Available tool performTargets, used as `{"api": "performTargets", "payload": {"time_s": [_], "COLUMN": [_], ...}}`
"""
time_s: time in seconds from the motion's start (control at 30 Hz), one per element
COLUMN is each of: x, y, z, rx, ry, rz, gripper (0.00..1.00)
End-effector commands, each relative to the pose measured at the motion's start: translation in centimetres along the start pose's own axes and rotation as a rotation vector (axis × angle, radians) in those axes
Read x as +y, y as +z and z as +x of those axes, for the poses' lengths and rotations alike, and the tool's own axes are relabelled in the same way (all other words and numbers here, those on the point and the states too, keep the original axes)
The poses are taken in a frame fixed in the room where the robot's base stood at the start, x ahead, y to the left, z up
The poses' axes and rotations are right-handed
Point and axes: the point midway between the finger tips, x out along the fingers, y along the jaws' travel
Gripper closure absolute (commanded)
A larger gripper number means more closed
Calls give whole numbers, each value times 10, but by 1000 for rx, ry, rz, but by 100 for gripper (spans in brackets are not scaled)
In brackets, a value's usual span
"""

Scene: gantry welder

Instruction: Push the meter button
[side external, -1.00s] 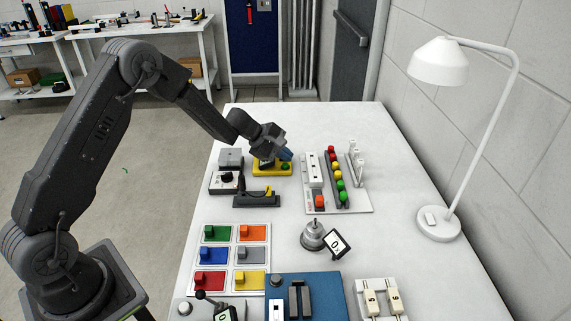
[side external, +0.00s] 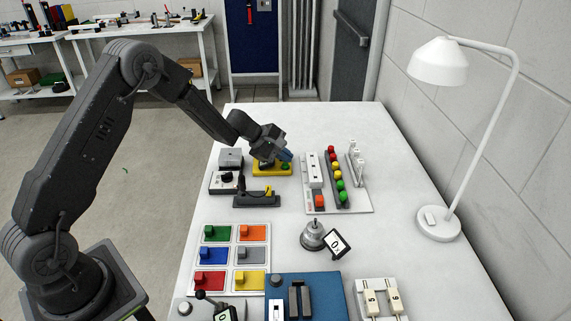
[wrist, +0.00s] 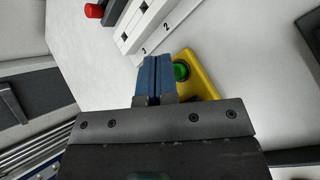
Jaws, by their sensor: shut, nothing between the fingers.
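My gripper (side external: 286,156) is shut and empty, with blue fingertips. It is at the yellow box (side external: 262,169) with a green button (side external: 285,167) at the far left of the table. In the wrist view the blue fingertips (wrist: 157,66) are beside the green button (wrist: 181,71) and overlap part of the yellow box (wrist: 203,84); I cannot tell whether they touch. Two tilted displays reading 0 look like meters: one (side external: 336,245) beside a metal knob, one (side external: 226,314) at the front edge near a round grey button (side external: 185,308). No button is clearly marked as the meter's.
A panel of coloured switches (side external: 236,256) lies nearer the front. A white board (side external: 320,208) with red, yellow and green balls is right of my gripper. A black-and-yellow holder (side external: 256,200) is just in front. A white lamp (side external: 440,222) stands at right. The table's right middle is clear.

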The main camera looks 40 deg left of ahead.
Motion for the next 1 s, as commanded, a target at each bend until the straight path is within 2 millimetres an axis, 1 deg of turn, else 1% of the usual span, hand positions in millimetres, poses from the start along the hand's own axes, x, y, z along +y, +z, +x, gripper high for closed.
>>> {"api": "performTargets", "payload": {"time_s": [0.13, 1.0], "x": [-3, -5], "y": [-3, -5], "z": [4, 7], "rx": [0, 0], "ry": [-1, 0], "rz": [1, 1], "gripper": [100, 100]}}
